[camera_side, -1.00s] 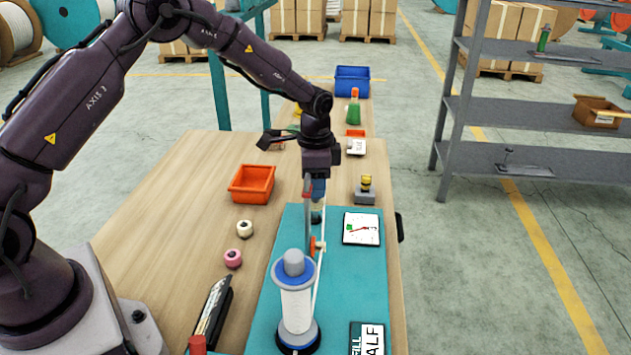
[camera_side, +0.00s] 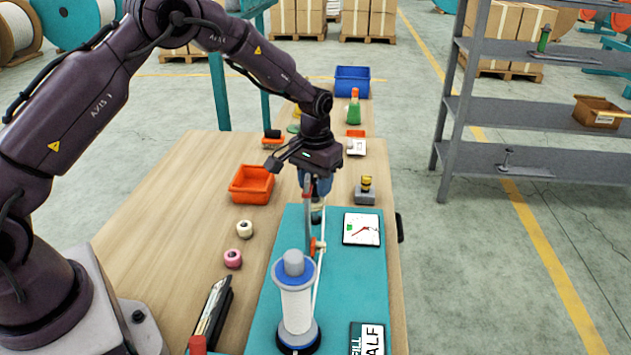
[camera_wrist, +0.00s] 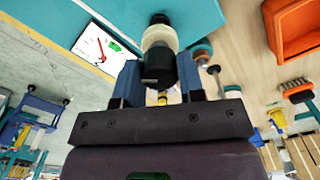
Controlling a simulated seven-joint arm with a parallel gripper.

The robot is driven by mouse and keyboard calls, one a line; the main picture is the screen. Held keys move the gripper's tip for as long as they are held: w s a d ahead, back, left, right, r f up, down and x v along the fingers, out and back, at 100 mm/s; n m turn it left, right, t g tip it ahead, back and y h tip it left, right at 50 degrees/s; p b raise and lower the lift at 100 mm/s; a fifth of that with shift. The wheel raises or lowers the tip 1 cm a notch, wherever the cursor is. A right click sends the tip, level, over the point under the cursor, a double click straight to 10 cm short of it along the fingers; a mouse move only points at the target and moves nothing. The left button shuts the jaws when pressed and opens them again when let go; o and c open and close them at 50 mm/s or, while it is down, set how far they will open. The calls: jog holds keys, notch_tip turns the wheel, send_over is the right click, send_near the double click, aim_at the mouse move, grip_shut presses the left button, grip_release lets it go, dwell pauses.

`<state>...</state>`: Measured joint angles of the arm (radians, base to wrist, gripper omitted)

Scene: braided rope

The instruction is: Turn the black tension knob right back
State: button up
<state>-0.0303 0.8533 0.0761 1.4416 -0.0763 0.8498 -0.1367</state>
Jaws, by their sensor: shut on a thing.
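The black tension knob (camera_wrist: 158,66) sits between my two fingers in the wrist view, with a cream round part just beyond it. My gripper (camera_wrist: 158,84) is shut on the knob, one blue finger on each side. In the side view my gripper (camera_side: 316,192) points down over the far end of the teal plate (camera_side: 350,290) and mostly hides the knob. The white dial (camera_side: 361,229) lies on the plate to the right, with a red needle and a green mark. The dial (camera_wrist: 98,47) also shows in the wrist view, its needle apart from the green mark.
A white bobbin (camera_side: 296,305) with a blue and grey top stands nearer on the plate, with a white strand running up from it past an orange guide (camera_side: 316,246). An orange bin (camera_side: 252,184) is to the left. A yellow-topped block (camera_side: 365,190) stands to the right.

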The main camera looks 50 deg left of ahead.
aim_at(315, 181)
jog(key=shift+r+n, duration=0.1)
jog(key=shift+n, duration=1)
jog(key=o, duration=0.9)
notch_tip(315, 181, up, 13)
jog(key=shift+f, duration=0.1)
